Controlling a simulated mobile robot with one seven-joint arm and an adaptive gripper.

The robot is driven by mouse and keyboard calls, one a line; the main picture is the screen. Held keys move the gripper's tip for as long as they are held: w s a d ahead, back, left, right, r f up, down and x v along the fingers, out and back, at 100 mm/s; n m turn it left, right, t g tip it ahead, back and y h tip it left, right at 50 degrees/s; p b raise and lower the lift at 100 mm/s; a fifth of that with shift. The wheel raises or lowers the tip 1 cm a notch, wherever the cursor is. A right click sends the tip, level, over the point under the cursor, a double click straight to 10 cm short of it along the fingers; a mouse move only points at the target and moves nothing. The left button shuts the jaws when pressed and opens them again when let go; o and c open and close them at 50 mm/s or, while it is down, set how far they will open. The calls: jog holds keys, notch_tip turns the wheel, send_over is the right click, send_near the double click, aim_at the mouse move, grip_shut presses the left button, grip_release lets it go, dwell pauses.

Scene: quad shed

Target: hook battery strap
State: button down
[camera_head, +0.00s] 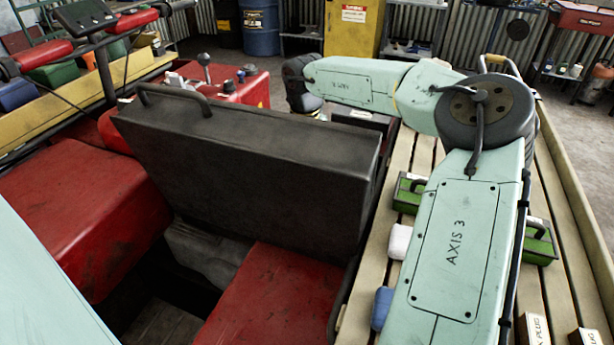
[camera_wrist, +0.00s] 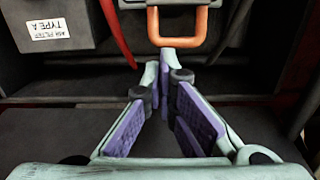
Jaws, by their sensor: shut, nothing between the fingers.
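In the wrist view my gripper (camera_wrist: 165,72) is shut and empty, its purple-padded fingers meeting at the tips. An orange loop (camera_wrist: 178,41) hangs just beyond the fingertips from a pale piece at the top edge. The loop looks apart from the fingers, though I cannot tell the gap. I cannot tell whether the loop belongs to the battery strap. A red cable or strip (camera_wrist: 118,35) runs down left of it. No battery is clearly identifiable. In the head view the raised black seat (camera_head: 245,160) hides the gripper and whatever is in front of it.
A dark box with an upside-down air filter label (camera_wrist: 47,30) stands at upper left in the wrist view. In the head view, red quad bodywork (camera_head: 75,215) surrounds the seat. A slatted bench (camera_head: 545,290) at right holds green-and-black cases (camera_head: 408,193) and small items beside my arm.

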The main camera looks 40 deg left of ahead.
jog(key=w, duration=0.1)
jog(key=w+a, duration=0.1)
jog(key=w, duration=0.1)
jog(key=w+p, duration=0.1)
jog(key=shift+w+a+r, duration=0.15)
jog(key=shift+a+r, duration=0.05)
jog(key=shift+r, duration=0.15)
jog(key=shift+w+a+f, duration=0.1)
jog(key=shift+w+a, duration=0.05)
jog(key=shift+w, duration=0.55)
jog(key=shift+w+a+f, duration=0.1)
jog(key=shift+w+a, duration=0.05)
jog(key=shift+w, duration=0.55)
dwell(0.3)
